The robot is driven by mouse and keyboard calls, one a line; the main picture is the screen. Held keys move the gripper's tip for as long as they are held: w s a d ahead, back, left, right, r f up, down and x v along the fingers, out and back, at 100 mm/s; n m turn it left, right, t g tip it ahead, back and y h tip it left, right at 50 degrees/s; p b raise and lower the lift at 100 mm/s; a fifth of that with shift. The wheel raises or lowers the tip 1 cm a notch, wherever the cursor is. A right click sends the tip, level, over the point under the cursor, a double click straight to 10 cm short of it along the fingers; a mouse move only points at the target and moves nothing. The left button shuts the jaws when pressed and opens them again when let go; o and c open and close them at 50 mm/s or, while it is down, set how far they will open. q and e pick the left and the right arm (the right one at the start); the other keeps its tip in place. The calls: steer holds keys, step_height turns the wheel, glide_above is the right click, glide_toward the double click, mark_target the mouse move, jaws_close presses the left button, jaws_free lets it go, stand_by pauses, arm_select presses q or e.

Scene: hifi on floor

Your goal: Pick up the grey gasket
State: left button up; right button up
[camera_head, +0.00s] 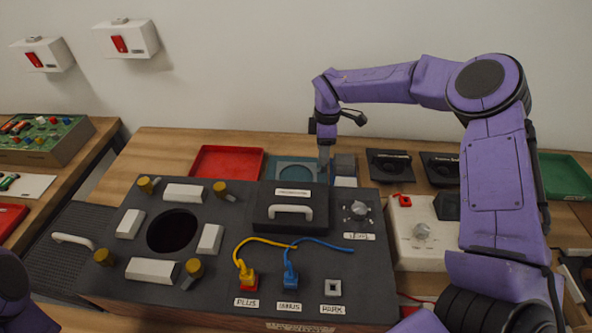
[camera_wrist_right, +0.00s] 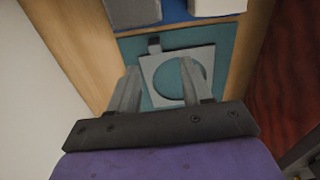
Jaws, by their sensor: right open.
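The grey gasket (camera_wrist_right: 203,62) is a flat square plate with a large round hole and a small tab at one edge. In the right wrist view it lies on a teal mat (camera_wrist_right: 222,75), which also shows behind the black panel in the head view (camera_head: 272,170). My right gripper (camera_wrist_right: 160,64) is open and empty, pointing down at the gasket. One finger is by the gasket's left edge, the other overlaps its hole and right part. I cannot tell the height gap. In the head view my right gripper (camera_head: 323,158) is at the mat's right side. My left gripper is out of view.
A black panel box (camera_head: 225,270) with handles, knobs and cables stands in front of the mat. A red tray (camera_head: 228,162) lies left of the mat, and a grey block (camera_head: 345,165) sits close on its right. Black holders (camera_head: 388,165) and a green tray (camera_head: 565,175) are farther right.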

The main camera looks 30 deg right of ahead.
mark_target(311, 166)
steer(key=shift+s+d+f, duration=0.15)
steer(key=shift+s+f, duration=0.05)
steer(key=shift+s, duration=0.25)
steer(key=shift+s+d+f, duration=0.1)
steer(key=shift+s+f, duration=0.05)
steer(key=shift+s, duration=0.3)
steer(key=w+f, duration=0.1)
steer(key=f, duration=0.1)
steer(key=f+p, duration=0.1)
steer(key=f, duration=0.1)
steer(key=w+f+p, duration=0.1)
steer(key=f, duration=0.1)
steer(key=shift+w+d, duration=0.2)
steer(key=shift+w, duration=0.1)
steer(key=shift+f, duration=0.25)
steer(key=shift+s+r, duration=0.3)
steer(key=shift+s, duration=0.05)
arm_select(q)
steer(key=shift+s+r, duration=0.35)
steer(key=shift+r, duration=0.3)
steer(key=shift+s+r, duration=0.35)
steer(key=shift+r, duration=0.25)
arm_select(e)
jaws_close()
